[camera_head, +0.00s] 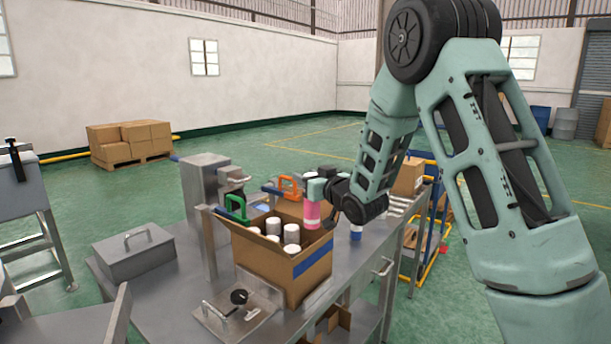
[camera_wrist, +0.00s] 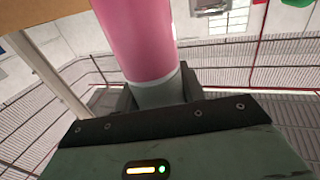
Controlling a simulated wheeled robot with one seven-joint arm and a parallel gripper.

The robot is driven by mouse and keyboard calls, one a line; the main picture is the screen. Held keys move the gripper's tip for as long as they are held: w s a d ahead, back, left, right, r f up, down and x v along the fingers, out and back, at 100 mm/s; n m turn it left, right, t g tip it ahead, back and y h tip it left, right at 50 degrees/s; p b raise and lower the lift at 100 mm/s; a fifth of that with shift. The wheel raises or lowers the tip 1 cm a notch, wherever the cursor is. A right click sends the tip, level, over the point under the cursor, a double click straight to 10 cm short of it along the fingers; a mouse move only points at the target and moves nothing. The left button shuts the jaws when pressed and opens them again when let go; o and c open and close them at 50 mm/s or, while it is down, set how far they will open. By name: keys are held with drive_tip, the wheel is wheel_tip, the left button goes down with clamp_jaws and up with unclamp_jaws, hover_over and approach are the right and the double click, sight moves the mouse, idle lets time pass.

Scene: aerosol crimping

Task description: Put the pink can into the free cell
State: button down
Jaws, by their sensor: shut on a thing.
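The pink can (camera_head: 312,213) hangs roughly upright from my gripper (camera_head: 318,189), over the right side of the open cardboard box (camera_head: 262,264). The can's lower end appears at or just above the box's right rim; its exact height is hard to tell. In the wrist view my gripper (camera_wrist: 156,95) is shut around the pale end of the pink can (camera_wrist: 138,42). Several white-topped cans (camera_head: 291,233) stand inside the box. The box's right inner part is partly hidden by the can and walls, and I cannot make out the free cell.
The box stands on a grey metal table (camera_head: 163,288). A metal plate with a handle (camera_head: 240,312) lies before it, and a lidded metal box (camera_head: 136,252) is at left. Green (camera_head: 236,208) and orange (camera_head: 289,186) clamp-like pieces stand behind. A blue-and-white can (camera_head: 356,232) is at right.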

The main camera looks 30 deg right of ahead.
sight(309, 215)
drive_tip(key=shift+f+b, duration=2.9)
drive_tip(key=shift+f, duration=2.55)
drive_tip(key=c, duration=0.8)
unclamp_jaws()
drive_tip(key=shift+o, duration=0.2)
drive_tip(key=shift+s, duration=0.1)
drive_tip(key=s+b, duration=0.5)
drive_tip(key=s, duration=0.6)
drive_tip(key=shift+s+f+b, duration=0.25)
drive_tip(key=shift+s+b, duration=0.05)
drive_tip(key=shift+s, duration=0.1)
drive_tip(key=shift+s+d+b, duration=0.1)
drive_tip(key=shift+b, duration=0.5)
